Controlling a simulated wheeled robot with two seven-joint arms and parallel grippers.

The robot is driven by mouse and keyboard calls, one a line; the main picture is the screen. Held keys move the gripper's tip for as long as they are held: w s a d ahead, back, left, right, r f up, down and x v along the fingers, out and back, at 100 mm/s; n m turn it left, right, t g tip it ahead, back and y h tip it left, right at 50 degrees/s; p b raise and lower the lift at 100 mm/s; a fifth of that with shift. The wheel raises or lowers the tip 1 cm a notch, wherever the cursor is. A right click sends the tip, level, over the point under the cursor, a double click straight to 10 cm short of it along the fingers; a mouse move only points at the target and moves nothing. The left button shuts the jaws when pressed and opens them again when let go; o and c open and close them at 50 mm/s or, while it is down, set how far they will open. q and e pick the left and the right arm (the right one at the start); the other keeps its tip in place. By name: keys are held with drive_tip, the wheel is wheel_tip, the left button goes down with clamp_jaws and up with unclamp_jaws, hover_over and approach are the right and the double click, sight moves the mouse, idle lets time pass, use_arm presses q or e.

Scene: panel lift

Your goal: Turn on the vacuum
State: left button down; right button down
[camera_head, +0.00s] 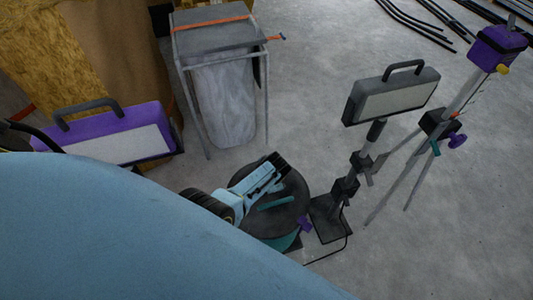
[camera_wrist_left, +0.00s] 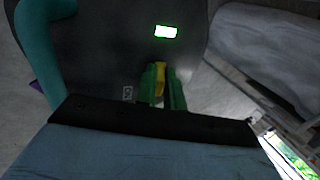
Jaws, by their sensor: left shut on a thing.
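The vacuum (camera_head: 291,207) is a dark round-topped canister with a teal handle (camera_head: 277,202), standing on the floor at the lower middle of the head view. In the left wrist view its dark top (camera_wrist_left: 105,50) fills the upper left, with the teal handle (camera_wrist_left: 38,60) at the left. A small bright white-green rectangle (camera_wrist_left: 166,32) glows on that top. My left gripper (camera_wrist_left: 162,84) has its green fingers shut on a small yellow switch (camera_wrist_left: 160,78) at the vacuum's top. My light-blue left arm reaches over the vacuum in the head view. My right gripper is not in view.
A lamp on a stand (camera_head: 392,98) is just right of the vacuum. A tripod with a purple device (camera_head: 497,46) stands farther right. A metal-framed bin (camera_head: 222,100) is behind, and a purple lamp (camera_head: 110,135) is at left. Bare concrete lies between.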

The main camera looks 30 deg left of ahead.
use_arm(q)
drive_tip(key=shift+s+d+f+t+y, duration=0.15)
drive_tip(key=shift+s+d+t+y, duration=0.05)
drive_tip(key=shift+t+y, duration=0.35)
drive_tip(key=c, duration=1.8)
unclamp_jaws()
